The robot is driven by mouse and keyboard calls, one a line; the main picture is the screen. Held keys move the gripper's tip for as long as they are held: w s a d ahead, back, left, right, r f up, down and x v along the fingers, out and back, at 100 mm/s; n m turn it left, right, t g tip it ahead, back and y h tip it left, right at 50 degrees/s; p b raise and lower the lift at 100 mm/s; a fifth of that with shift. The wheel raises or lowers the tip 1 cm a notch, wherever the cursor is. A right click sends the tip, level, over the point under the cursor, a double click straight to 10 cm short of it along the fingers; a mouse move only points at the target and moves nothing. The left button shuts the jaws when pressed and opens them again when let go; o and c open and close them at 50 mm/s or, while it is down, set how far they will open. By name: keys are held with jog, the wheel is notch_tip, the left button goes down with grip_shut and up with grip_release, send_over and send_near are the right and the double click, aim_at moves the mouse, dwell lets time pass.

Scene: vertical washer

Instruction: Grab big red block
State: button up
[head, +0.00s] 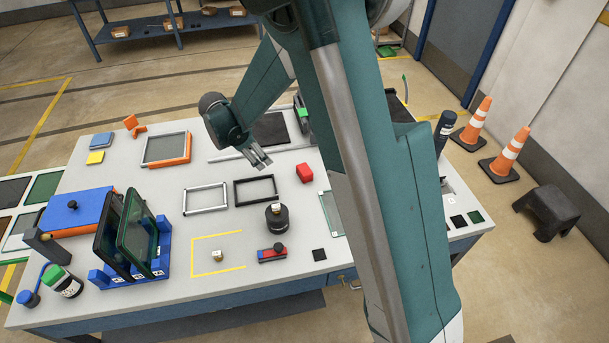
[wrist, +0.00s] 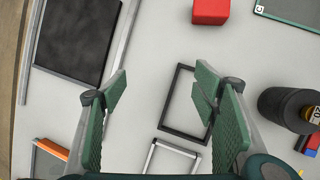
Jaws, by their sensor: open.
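The big red block (head: 304,172) sits on the white table right of the black rectangular frame. It also shows at the top of the wrist view (wrist: 210,11). My gripper (head: 258,160) is open and empty above the table, to the left of the red block in the head view. In the wrist view its two green-padded fingers (wrist: 160,90) are spread apart over the table and the black frame, with the block beyond the fingertips. The block is not touched by my gripper.
A black frame (head: 255,191) and a grey frame (head: 206,198) lie flat below my gripper. A dark cylinder (head: 277,217) stands near the block. A dark panel (head: 271,129) lies behind. A glass-like plate (head: 327,213) lies to the right, partly behind my arm.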

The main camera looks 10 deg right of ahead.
jog(key=g+b, duration=0.1)
jog(key=g, duration=0.1)
send_near(304, 169)
notch_tip(304, 169, down, 3)
jog(key=shift+w+d+r, duration=0.1)
jog(key=shift+w+d, duration=0.1)
jog(key=shift+d, duration=0.15)
jog(key=shift+x, duration=1.3)
jog(key=shift+d, duration=0.1)
jog(key=shift+x, duration=2.55)
jog(key=shift+d, duration=0.1)
jog(key=c, duration=1)
jog(key=shift+c, duration=0.2)
